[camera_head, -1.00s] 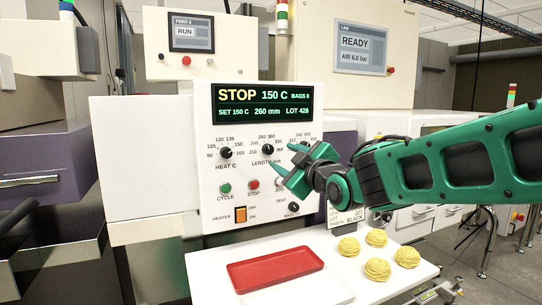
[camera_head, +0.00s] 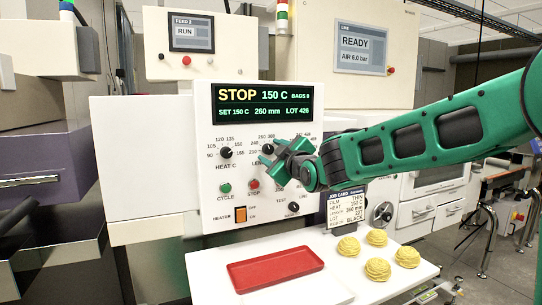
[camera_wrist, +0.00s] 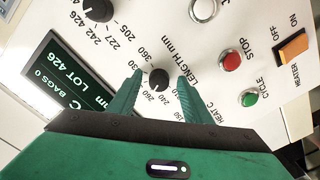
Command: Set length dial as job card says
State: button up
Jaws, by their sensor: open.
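The length dial (camera_head: 267,149) is a black knob on the white control panel, partly covered by my gripper in the head view. The wrist view shows the dial (camera_wrist: 159,78) between the two green fingers of my gripper (camera_wrist: 160,75), with a gap visible on each side. My gripper (camera_head: 271,153) is open at the panel. The panel display (camera_head: 262,104) reads STOP, 150 C, SET 150 C, 260 mm, LOT 426. The job card (camera_head: 346,204) stands below my arm and lists film THIN, heat 150 C, length 360 mm, lot 227, black.
The heat dial (camera_head: 225,152) is left of the length dial. The green cycle button (camera_head: 225,188), red stop button (camera_head: 253,184) and orange heater switch (camera_head: 240,214) sit below. A red tray (camera_head: 275,268) and several yellow nests (camera_head: 377,269) are on the white table.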

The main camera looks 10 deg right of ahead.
jog(key=shift+c, duration=0.4)
jog(key=c, duration=1)
